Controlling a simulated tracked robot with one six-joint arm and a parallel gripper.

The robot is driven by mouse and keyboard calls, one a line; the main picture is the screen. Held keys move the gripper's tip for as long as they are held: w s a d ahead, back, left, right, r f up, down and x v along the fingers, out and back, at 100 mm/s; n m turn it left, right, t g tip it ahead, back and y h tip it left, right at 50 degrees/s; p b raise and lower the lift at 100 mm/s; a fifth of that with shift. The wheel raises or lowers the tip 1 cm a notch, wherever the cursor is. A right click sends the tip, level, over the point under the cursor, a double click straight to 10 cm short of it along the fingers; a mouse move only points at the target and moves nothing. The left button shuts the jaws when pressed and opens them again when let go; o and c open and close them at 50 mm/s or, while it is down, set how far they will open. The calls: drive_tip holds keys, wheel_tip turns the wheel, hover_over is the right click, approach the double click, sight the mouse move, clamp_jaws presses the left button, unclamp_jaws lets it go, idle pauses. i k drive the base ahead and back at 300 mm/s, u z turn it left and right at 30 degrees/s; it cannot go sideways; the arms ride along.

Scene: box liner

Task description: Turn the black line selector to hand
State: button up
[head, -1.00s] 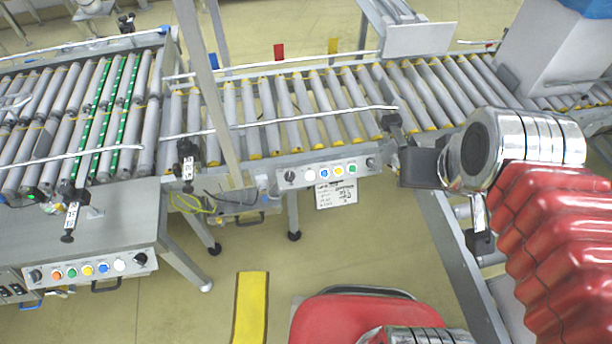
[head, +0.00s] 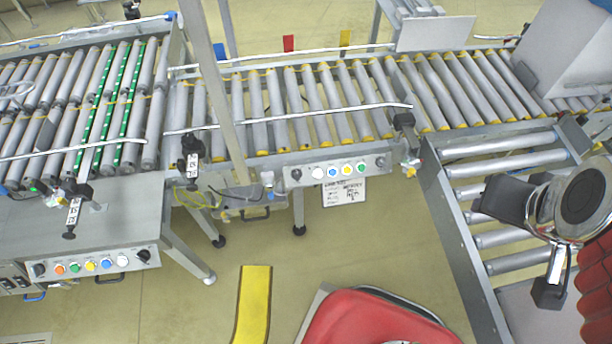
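The middle control panel (head: 338,171) hangs under the conveyor. It has a black knob at its left end (head: 296,175) and another at its right end (head: 380,163), with coloured buttons between. The left control panel (head: 95,264) also has a black knob at its left end (head: 38,270) and right end (head: 141,256). I cannot tell which knob is the line selector, nor read their settings. My gripper (head: 507,200) is a dark block on the chrome wrist at the right, over the side conveyor and apart from all knobs. Its fingers cannot be made out.
A roller conveyor (head: 318,105) runs across the back. A side roller conveyor (head: 505,190) lies at right. A metal post (head: 218,90) stands left of the middle panel. A grey box (head: 570,50) stands at far right. Floor below the middle panel is open, with a yellow strip (head: 253,305).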

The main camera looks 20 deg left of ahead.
sight(296, 174)
drive_tip(key=z, duration=0.05)
drive_tip(key=k, duration=1.2)
drive_tip(key=u, duration=1.7)
drive_tip(key=i, duration=1)
drive_tip(key=u, duration=0.05)
